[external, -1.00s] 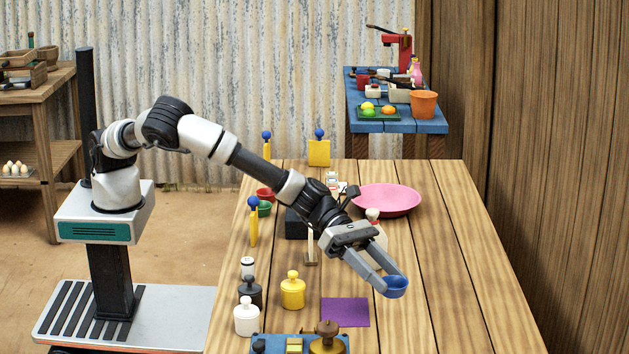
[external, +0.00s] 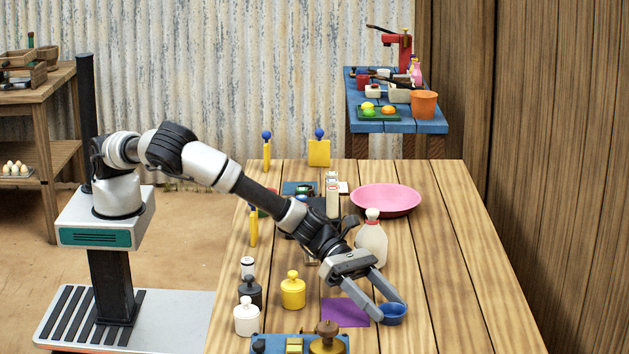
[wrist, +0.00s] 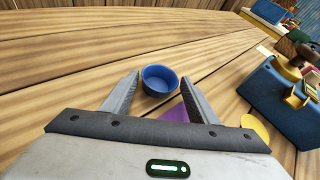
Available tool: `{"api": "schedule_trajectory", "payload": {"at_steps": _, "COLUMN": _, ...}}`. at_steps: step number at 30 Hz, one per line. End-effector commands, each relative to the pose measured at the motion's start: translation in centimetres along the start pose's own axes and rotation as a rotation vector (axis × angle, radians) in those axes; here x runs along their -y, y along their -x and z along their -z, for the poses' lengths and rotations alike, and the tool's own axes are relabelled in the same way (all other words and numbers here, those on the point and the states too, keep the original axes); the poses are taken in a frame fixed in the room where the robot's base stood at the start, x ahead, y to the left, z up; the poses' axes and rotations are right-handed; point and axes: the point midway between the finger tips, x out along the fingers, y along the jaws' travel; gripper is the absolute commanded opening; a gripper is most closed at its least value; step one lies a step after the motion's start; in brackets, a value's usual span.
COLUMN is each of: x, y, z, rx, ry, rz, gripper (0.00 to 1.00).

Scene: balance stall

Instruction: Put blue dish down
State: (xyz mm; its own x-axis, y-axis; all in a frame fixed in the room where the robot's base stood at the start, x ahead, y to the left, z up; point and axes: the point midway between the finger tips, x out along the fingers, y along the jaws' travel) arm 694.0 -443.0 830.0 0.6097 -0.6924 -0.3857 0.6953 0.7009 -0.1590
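The small blue dish (external: 393,314) sits upright on the bare wood of the table, just right of the purple mat (external: 338,312). In the wrist view the dish (wrist: 160,79) lies between my fingertips, with a narrow gap on each side. My gripper (external: 393,309) is low over the table, with its fingers open around the dish. The purple mat also shows in the wrist view (wrist: 174,114), partly hidden behind a finger.
A white bottle (external: 371,243) stands behind my gripper, with a pink bowl (external: 386,200) farther back. Yellow (external: 292,293), dark and white jars stand to the left. A blue board (external: 275,345) with fittings is at the front. The table's right side is clear.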

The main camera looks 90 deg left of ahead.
Motion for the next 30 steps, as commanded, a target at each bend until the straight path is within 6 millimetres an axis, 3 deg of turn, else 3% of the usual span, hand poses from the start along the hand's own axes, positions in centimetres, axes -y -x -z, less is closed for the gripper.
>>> {"api": "schedule_trajectory", "payload": {"at_steps": 13, "x": 0.0, "y": 0.5, "z": -0.5, "rx": 0.000, "ry": 0.000, "rz": -0.001, "gripper": 0.62}}
{"api": "schedule_trajectory", "payload": {"at_steps": 24, "x": 0.1, "y": 8.0, "z": -0.5, "rx": 0.001, "ry": 0.003, "rz": -0.002, "gripper": 0.62}}
{"api": "schedule_trajectory", "payload": {"at_steps": 30, "x": 0.0, "y": 11.1, "z": -0.5, "rx": 0.001, "ry": 0.002, "rz": -0.001, "gripper": 0.62}}
